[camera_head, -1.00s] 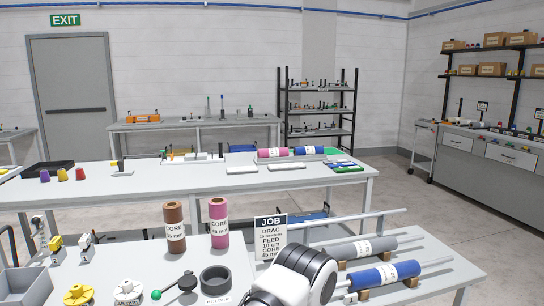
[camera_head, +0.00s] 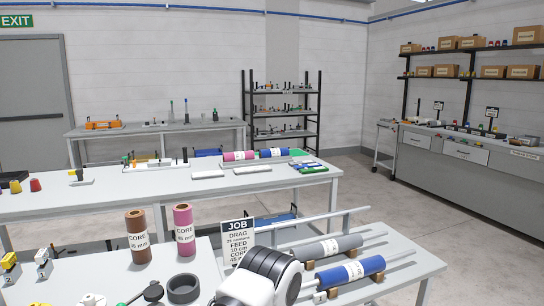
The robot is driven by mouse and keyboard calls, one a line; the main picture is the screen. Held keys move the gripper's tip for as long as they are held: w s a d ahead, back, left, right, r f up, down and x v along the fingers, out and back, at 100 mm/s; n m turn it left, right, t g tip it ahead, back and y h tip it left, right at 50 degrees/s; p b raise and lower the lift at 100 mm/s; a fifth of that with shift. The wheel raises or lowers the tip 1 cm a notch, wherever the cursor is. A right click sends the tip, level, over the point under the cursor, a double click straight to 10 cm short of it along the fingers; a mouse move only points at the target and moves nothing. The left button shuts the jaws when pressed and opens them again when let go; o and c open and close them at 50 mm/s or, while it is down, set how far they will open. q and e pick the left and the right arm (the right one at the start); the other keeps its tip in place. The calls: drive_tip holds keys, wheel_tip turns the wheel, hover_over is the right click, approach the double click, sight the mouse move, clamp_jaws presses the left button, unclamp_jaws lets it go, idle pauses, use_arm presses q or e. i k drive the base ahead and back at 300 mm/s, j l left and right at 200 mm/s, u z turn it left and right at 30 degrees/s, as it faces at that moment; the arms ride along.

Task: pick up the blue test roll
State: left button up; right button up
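A blue roll (camera_head: 352,273) with a white label lies on its side at the right of the near bench, in front of a grey roll (camera_head: 328,249), on small brown blocks. A smaller blue roll (camera_head: 274,153) with a label lies on the far table beside a pink roll (camera_head: 238,156). I cannot tell from the labels which blue roll is the test roll. A white and black link of my arm rises at the bottom centre, left of the near blue roll. Neither gripper is in view.
A JOB sign (camera_head: 238,241) stands behind my arm link. A brown core (camera_head: 138,237) and a pink core (camera_head: 184,230) stand upright to its left. A black ring (camera_head: 184,288) lies in front of them. Rails run beside the near rolls. Floor is clear at right.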

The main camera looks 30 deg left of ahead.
sight(278, 152)
drive_tip(key=i+z, duration=0.2)
drive_tip(key=i, duration=0.35)
drive_tip(key=i+j+z, duration=0.2)
drive_tip(key=i, duration=0.4)
drive_tip(key=i+l+z, duration=0.35)
drive_tip(key=i, duration=1)
drive_tip(key=i+z, duration=0.35)
drive_tip(key=i, duration=1)
drive_tip(key=i+j+u, duration=0.2)
drive_tip(key=i+u, duration=1.2)
drive_tip(key=i+l+u, duration=0.3)
drive_tip(key=u, duration=0.2)
drive_tip(key=i+j+u, duration=0.25)
drive_tip(key=i+u, duration=0.15)
drive_tip(key=i, duration=0.3)
drive_tip(key=i+u, duration=0.35)
drive_tip(key=i, duration=0.4)
drive_tip(key=i+l+u, duration=0.1)
drive_tip(key=i+u, duration=0.3)
drive_tip(key=i, duration=0.3)
